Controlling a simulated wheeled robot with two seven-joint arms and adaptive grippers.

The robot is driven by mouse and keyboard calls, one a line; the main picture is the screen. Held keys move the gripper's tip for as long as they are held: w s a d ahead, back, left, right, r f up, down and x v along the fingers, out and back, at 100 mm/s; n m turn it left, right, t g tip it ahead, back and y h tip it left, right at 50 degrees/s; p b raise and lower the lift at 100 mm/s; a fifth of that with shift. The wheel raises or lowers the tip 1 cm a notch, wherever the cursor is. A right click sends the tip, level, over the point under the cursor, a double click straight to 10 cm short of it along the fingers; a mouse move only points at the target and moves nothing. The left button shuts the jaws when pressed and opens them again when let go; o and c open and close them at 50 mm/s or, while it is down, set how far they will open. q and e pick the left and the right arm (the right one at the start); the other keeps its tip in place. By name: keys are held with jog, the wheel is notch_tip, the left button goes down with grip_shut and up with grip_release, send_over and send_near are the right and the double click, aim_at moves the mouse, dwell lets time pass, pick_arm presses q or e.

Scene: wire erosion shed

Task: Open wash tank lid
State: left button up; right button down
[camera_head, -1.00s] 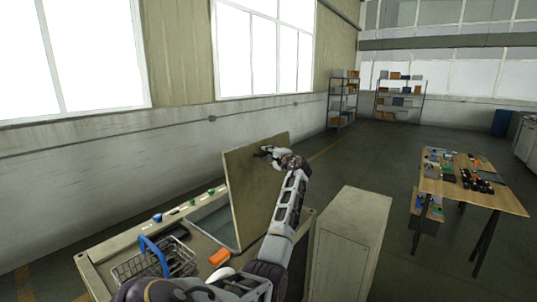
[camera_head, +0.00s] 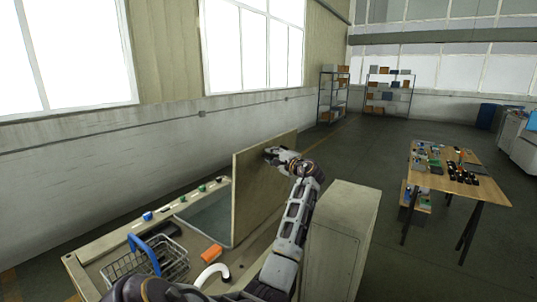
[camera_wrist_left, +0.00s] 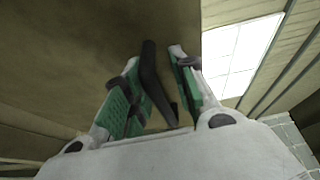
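The wash tank lid (camera_head: 250,195) is a tan panel standing about upright at the right side of the tank opening (camera_head: 208,218) in the head view. My right gripper is not in view.
A wire basket with a blue handle (camera_head: 145,258), an orange block (camera_head: 211,255) and a white curved piece (camera_head: 212,273) are on the tank's top. A pale cabinet (camera_head: 340,240) stands close right of my left arm. A wooden table (camera_head: 460,180) is farther right, with clear floor between.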

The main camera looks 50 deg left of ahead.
pick_arm(q)
jog(key=shift+s+d+r, duration=0.15)
jog(key=shift+d+r, duration=0.15)
jog(key=shift+d, duration=0.15)
jog(key=shift+d, duration=0.1)
jog(key=s+d+p, duration=0.1)
jog(key=d, duration=1.4)
jog(key=shift+s+d+r+p, duration=0.2)
jog(key=shift+d+r+p, duration=0.15)
jog(key=shift+d+r, duration=0.05)
dwell(2.1)
